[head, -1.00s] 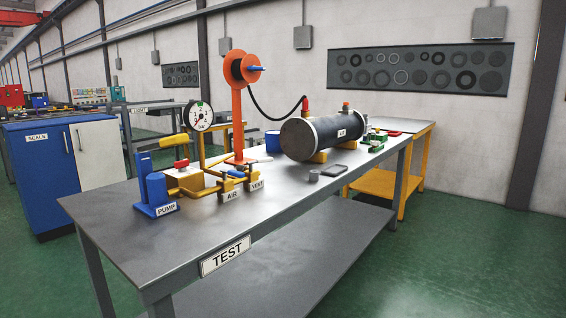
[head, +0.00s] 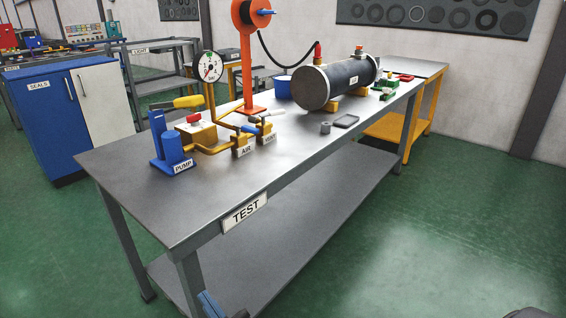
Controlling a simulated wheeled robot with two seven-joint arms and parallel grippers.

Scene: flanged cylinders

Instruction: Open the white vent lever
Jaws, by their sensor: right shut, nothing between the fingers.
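The white vent lever (head: 273,113) sits on the yellow pipework of the test table, above the VENT label (head: 270,138). It lies nearly flat, its handle pointing right. The blue air lever (head: 250,129) is just left of it, above the AIR label (head: 246,150). My right gripper (head: 208,302) shows only in part at the bottom edge, in front of the table and below its top, far from the lever. It is shut and empty. My left gripper is out of view.
The blue pump (head: 172,148) with a yellow handle stands left of the valves. A gauge (head: 208,67) and an orange reel stand (head: 247,60) rise behind. A dark flanged cylinder (head: 340,82) lies to the right. The near tabletop (head: 200,200) is clear.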

